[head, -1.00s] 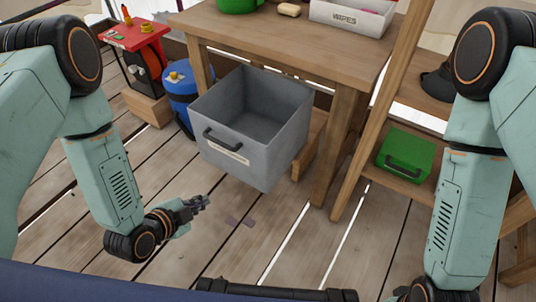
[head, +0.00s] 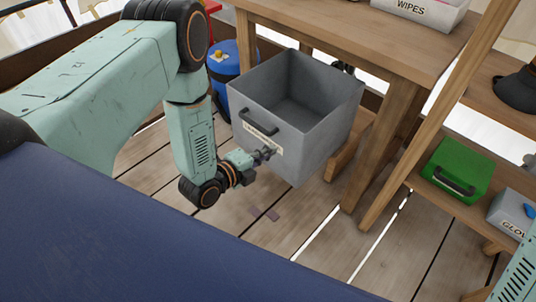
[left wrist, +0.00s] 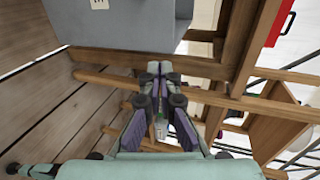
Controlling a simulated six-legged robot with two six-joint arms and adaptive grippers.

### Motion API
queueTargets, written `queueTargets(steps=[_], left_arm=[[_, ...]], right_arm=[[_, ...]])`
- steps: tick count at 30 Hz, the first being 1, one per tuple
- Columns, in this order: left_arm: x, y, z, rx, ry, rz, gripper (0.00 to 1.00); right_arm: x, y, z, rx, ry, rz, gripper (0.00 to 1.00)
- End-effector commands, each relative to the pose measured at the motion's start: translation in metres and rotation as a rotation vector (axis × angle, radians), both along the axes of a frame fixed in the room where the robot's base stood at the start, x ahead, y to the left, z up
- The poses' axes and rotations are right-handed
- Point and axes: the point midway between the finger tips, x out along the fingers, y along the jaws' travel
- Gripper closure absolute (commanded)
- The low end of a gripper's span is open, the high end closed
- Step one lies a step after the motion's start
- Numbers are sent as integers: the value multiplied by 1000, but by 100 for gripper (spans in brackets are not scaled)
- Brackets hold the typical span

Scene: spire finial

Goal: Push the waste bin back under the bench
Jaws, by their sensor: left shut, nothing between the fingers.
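The grey open-topped waste bin (head: 290,115) sticks out in front of the wooden bench (head: 350,38). Its front face has a black handle and a pale label, and it looks empty inside. My left gripper (head: 270,154) is shut and empty, by the lower part of the bin's front near the label; I cannot tell whether it touches. In the left wrist view the shut fingers (left wrist: 158,68) show below the bin's grey wall (left wrist: 120,30). My right gripper is out of view; only a piece of that arm shows at the lower right.
A blue drum (head: 232,65) stands left of the bin. A wooden post and bench leg stand to its right. A green box (head: 457,170) and a grey gloves box (head: 512,212) sit on the low shelf.

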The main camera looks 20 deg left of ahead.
Motion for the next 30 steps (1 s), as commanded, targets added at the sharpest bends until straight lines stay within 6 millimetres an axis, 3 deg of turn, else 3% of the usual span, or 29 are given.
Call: queueTargets(steps=[9,15,21,30], left_arm=[[56,-21,-21,0,-3,-3,100],[83,-32,-20,-1,-1,-5,100],[93,-35,-19,-2,2,-4,100],[94,-36,-18,-2,2,-4,100]], right_arm=[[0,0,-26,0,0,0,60],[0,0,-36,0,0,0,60],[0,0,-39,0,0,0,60],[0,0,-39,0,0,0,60]])
